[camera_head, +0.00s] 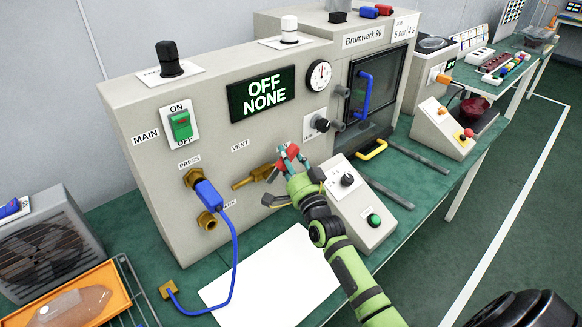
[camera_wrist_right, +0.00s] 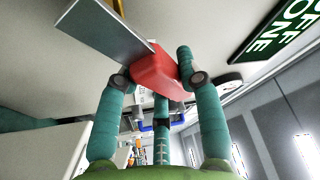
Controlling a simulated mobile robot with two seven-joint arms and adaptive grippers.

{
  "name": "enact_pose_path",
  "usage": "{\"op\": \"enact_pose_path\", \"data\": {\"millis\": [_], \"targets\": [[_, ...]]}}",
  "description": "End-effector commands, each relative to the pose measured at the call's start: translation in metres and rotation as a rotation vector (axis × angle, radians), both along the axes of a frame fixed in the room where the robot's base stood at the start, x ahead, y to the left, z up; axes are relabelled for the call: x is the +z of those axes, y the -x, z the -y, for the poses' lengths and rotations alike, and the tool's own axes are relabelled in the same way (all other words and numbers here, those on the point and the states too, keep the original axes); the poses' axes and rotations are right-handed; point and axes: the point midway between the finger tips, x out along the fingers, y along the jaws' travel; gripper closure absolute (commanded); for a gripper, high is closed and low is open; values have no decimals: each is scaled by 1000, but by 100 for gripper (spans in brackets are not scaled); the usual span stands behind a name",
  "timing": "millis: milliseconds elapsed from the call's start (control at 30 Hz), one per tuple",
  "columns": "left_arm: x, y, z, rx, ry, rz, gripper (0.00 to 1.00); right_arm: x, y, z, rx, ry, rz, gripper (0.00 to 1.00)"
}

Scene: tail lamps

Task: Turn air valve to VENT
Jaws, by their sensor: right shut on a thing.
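The brass air valve (camera_head: 256,176) sticks out from the front of the beige machine, just below the VENT label (camera_head: 240,146). A PRESS label (camera_head: 189,162) is to its left; a lower label is partly hidden. My right gripper (camera_head: 287,158) is at the valve, its arm coming from the lower right. It is shut on the valve's red handle grip (camera_wrist_right: 155,72), which sits between the teal fingers in the right wrist view. A flat grey lever (camera_wrist_right: 105,30) runs from the grip to the upper left. My left gripper is not in view.
A blue hose plug (camera_head: 208,194) sits in a brass port left of the valve. A display (camera_head: 262,95) reads OFF NONE. A small control box (camera_head: 355,205) stands right of my right gripper. A white sheet (camera_head: 275,275) lies on the green bench below.

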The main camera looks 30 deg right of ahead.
Motion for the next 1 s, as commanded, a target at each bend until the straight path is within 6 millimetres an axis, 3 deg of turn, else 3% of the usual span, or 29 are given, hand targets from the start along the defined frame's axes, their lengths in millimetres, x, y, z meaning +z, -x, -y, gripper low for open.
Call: {"op": "enact_pose_path", "data": {"millis": [600, 1000], "targets": [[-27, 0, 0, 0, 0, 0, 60, 26, 6, -29, 0, 574, 114, 100], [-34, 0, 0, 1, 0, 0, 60, 33, 9, -47, 0, 837, 167, 100]]}}
